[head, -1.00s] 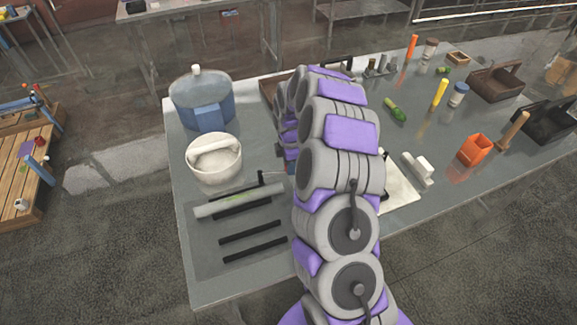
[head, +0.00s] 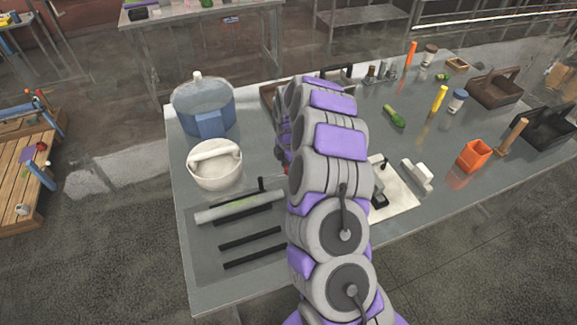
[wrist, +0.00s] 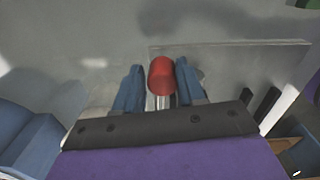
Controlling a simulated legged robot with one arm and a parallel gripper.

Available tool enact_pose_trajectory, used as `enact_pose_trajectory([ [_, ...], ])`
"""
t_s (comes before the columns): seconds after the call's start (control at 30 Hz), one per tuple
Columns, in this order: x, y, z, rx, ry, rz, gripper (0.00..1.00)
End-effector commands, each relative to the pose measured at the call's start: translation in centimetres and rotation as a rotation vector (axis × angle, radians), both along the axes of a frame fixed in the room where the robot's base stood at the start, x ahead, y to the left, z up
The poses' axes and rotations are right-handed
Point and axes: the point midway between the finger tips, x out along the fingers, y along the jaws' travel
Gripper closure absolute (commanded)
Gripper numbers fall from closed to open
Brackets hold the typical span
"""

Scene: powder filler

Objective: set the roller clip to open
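In the wrist view a red rounded knob (wrist: 161,75) on a short pale metal stem sits between the two blue fingers of my gripper (wrist: 159,70). The fingers are apart, one on each side of the knob. A small gap shows on the left of it, and the right finger is very close. I cannot tell for sure whether this knob belongs to the roller clip. In the head view my arm hides the gripper.
Black strips (head: 250,239) lie in front. A white board (head: 401,200), white block (head: 417,173) and orange box (head: 475,155) are to the right.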

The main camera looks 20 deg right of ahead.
Motion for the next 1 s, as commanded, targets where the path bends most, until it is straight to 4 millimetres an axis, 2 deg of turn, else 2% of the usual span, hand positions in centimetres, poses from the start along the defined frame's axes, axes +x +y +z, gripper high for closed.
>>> enact_pose_trajectory([
  [0.03, 0.1, 0.0, 0.1, 0.0, -0.004, 0.0, 0.59],
  [0.23, 0.0, 0.0, 0.1, 0.0, -0.002, -0.001, 0.41],
  [0.57, -0.1, 0.0, 0.6, 0.001, 0.0, -0.001, 0.41],
  [0.77, 0.0, 0.0, 3.7, 0.0, -0.003, -0.002, 0.41],
  [1.0, 0.0, 0.0, 9.3, 0.0, -0.004, -0.002, 0.41],
])
